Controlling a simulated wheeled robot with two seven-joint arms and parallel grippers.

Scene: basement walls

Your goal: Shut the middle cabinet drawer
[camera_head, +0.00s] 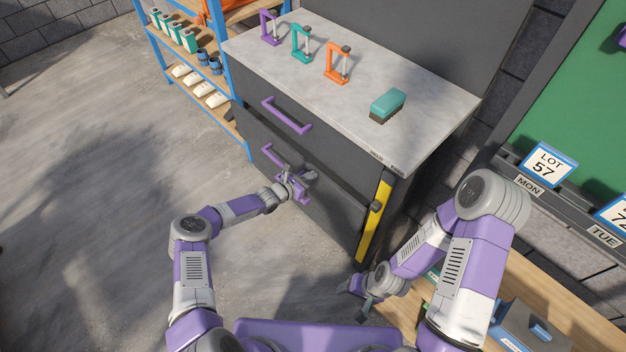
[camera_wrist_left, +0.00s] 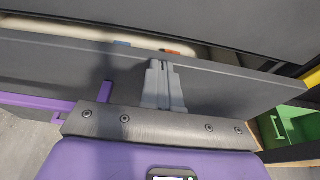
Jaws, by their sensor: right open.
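The dark grey cabinet (camera_head: 440,128) stands ahead of me with purple handles on its drawers. The middle drawer (camera_head: 335,205) stands a little open; in the left wrist view its front panel (camera_wrist_left: 235,88) is apart from the cabinet face, with a gap above it. Its purple handle (camera_head: 275,155) also shows in the left wrist view (camera_wrist_left: 92,108), left of my fingers. My left gripper (camera_head: 298,188) is shut and empty, its fingertips (camera_wrist_left: 160,66) at the panel's upper edge; contact is unclear. My right gripper (camera_head: 357,300) is open and empty, low in front of the cabinet's right side.
Clamps and a teal brush (camera_head: 388,104) stand on the grey countertop (camera_head: 350,105). A blue shelf rack (camera_head: 225,75) is at left, a wooden bench (camera_head: 540,285) at right. The floor at left is clear.

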